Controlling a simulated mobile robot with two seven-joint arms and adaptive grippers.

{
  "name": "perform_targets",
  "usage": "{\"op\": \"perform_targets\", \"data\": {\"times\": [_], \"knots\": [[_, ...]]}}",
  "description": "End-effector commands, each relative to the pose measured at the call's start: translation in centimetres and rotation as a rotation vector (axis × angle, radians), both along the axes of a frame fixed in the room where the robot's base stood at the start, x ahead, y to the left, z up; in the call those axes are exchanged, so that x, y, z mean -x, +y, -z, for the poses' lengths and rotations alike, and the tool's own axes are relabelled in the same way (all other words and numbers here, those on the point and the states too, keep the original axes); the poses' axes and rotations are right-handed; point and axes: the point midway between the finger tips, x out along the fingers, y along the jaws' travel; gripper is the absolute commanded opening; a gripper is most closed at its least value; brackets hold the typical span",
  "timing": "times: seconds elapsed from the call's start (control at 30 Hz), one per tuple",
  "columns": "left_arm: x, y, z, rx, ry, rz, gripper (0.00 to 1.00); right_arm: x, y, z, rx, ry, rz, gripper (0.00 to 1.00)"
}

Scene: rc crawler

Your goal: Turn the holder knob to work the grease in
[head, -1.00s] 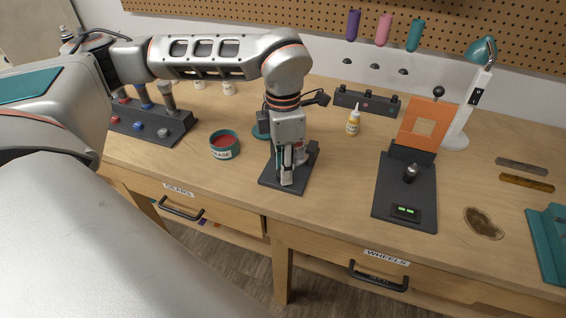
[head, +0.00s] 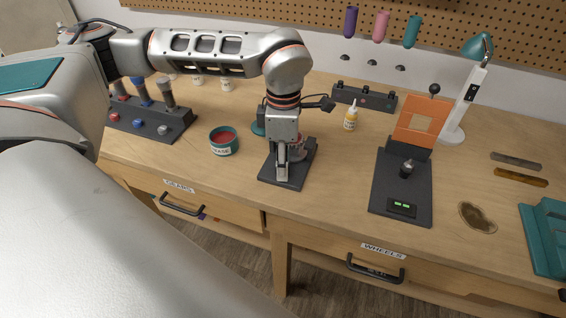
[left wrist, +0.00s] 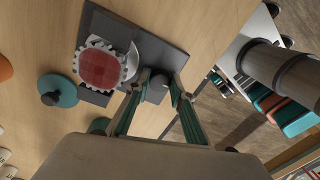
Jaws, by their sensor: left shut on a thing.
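The holder is a dark plate (head: 270,177) near the table's front edge, directly below my left arm. In the left wrist view a pale toothed gear (left wrist: 82,60) with a red, grease-coloured face sits on the holder. The dark holder knob (left wrist: 157,86) stands beside the gear. My left gripper (head: 282,172) points down over the holder. In the left wrist view its fingers (left wrist: 157,90) are on both sides of the knob, shut on it. In the head view the gripper hides the knob and part of the gear. My right gripper is not in view.
A teal grease tin (head: 224,148) with red contents stands left of the holder. A teal lid (left wrist: 68,97) lies behind the holder. A button box (head: 150,122) is at the left; a dark stand with an orange plate (head: 403,135) is at the right.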

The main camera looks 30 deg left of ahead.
Motion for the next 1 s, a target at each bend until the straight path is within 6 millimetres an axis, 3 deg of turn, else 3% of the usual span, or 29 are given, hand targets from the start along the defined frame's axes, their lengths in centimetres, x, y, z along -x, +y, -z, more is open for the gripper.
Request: {"op": "perform_targets", "data": {"times": [0.1,0.13,0.17,0.2,0.57,1.0], "knots": [[0.0,0.0,0.0,0.0,-0.001,0.0,0.01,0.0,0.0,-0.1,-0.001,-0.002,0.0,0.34],[0.0,0.0,0.0,0.0,-0.001,0.0,0.3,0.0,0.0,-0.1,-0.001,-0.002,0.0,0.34],[0.0,0.0,0.0,0.0,-0.001,0.0,0.38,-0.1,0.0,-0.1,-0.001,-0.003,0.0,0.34],[0.0,0.0,0.0,0.0,-0.001,-0.001,0.4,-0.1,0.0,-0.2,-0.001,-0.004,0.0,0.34],[-0.2,0.0,-0.6,0.0,-0.004,-0.002,0.4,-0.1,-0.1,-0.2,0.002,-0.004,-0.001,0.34],[-0.3,0.1,-6.5,0.0,-0.002,-0.002,0.4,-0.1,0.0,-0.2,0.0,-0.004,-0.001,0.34]]}}
